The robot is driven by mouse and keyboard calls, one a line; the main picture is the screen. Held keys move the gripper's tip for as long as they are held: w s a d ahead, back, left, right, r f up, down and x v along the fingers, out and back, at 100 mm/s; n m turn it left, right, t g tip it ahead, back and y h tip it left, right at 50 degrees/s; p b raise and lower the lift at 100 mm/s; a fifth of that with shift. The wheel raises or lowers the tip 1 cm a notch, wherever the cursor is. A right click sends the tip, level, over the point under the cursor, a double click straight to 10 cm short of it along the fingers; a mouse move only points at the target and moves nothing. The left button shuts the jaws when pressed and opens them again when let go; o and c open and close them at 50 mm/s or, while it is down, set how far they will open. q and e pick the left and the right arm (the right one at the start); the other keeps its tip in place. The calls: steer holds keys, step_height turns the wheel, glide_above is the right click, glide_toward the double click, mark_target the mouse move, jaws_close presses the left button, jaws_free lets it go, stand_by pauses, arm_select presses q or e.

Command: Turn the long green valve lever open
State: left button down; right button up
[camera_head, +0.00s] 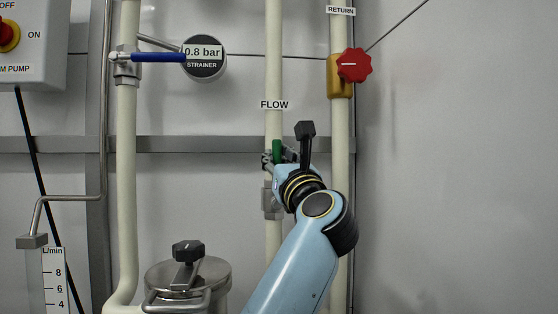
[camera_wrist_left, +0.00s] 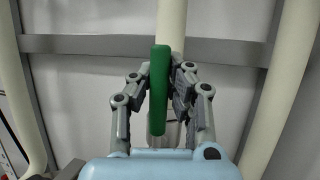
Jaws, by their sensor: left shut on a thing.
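The long green valve lever (camera_head: 277,147) is on the cream pipe under the FLOW label in the head view. Only a short upright piece shows there, as my left gripper (camera_head: 279,161) and wrist cover the rest. In the left wrist view the green lever (camera_wrist_left: 158,100) stands nearly upright, roughly in line with the pipe behind it. The fingers of my left gripper (camera_wrist_left: 163,82) are on both sides of the lever, shut on it. The valve body is mostly hidden. My right gripper is not in view.
A red knob (camera_head: 354,65) sits on the RETURN pipe (camera_head: 341,190) to the right. A blue lever (camera_head: 158,57) and the strainer gauge (camera_head: 204,57) are at left. A lidded steel tank (camera_head: 187,277) stands below left. The wall at right is clear.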

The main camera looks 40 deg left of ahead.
arm_select(q)
steer(key=shift+f, duration=0.2)
steer(key=c, duration=1.2)
jaws_free()
steer(key=shift+s+r, duration=0.1)
steer(key=shift+r, duration=5)
